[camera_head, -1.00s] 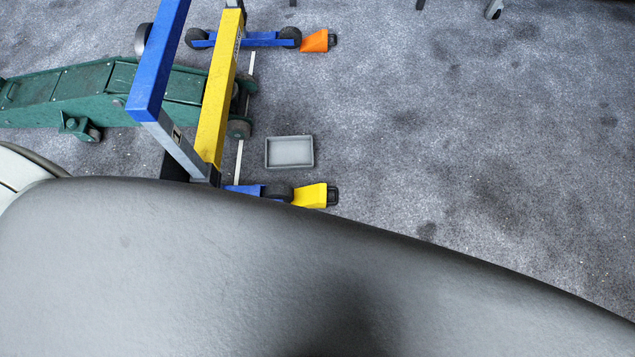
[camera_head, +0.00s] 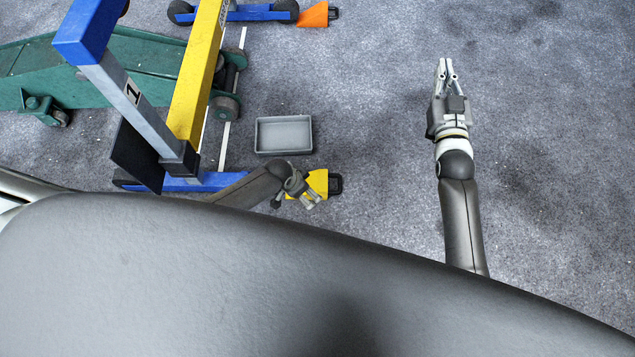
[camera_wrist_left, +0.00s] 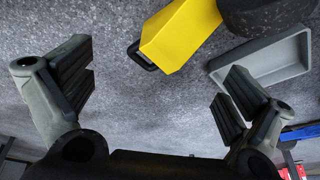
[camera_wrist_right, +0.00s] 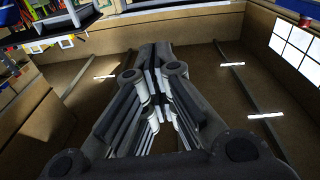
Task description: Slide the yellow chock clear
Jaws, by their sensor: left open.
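The yellow chock (camera_head: 320,181) with a black handle lies on the floor at the near end of the blue leg, partly hidden by my left gripper (camera_head: 310,200) in the head view. In the left wrist view the chock (camera_wrist_left: 180,35) lies beyond the open, empty fingers (camera_wrist_left: 158,92), close beside a black wheel (camera_wrist_left: 262,14). I cannot tell whether chock and wheel touch. My right gripper (camera_head: 446,66) is far to the right of the chock, over bare floor. Its fingers meet in the right wrist view (camera_wrist_right: 155,62), with nothing between them.
A grey tray (camera_head: 284,151) sits on the floor just behind the chock. The blue and yellow crane frame (camera_head: 196,85) and green jack (camera_head: 130,70) stand at left. An orange chock (camera_head: 313,15) is at the far leg. Floor to the right is clear.

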